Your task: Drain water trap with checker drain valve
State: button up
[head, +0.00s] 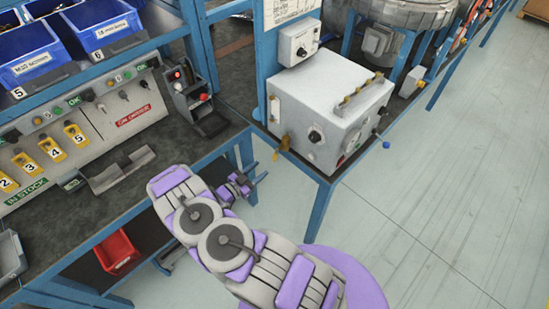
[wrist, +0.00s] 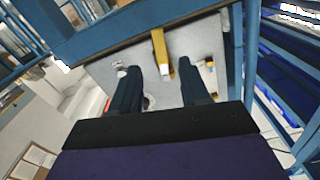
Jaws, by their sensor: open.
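The checker is a white box (head: 327,105) on the blue-framed bench, with dark knobs on its front. A small yellow valve lever (head: 281,146) sits at its lower left corner, and a blue ball-ended handle (head: 385,144) sticks out at its lower right. I cannot tell which is the drain valve, and no water trap is clearly seen. My gripper (head: 238,187) is in front of the bench, left of and below the box. In the wrist view my gripper (wrist: 160,72) is open and empty. A yellow lever (wrist: 160,47) shows beyond and between its fingertips, not visibly touched.
A blue bench leg (head: 321,210) stands right of my gripper. The left bench holds a grey tray (head: 117,170), a dark control stand (head: 194,98) and a panel with numbered yellow tags (head: 52,148). Pale floor (head: 440,200) is clear at the right.

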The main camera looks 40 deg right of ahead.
aim_at(274, 158)
jog(key=d, duration=0.6)
jog(key=d+b, duration=0.1)
jog(key=d, duration=0.2)
jog(key=shift+w+d, duration=0.35)
jog(key=shift+w, duration=0.05)
jog(key=shift+c, duration=0.4)
grip_shut()
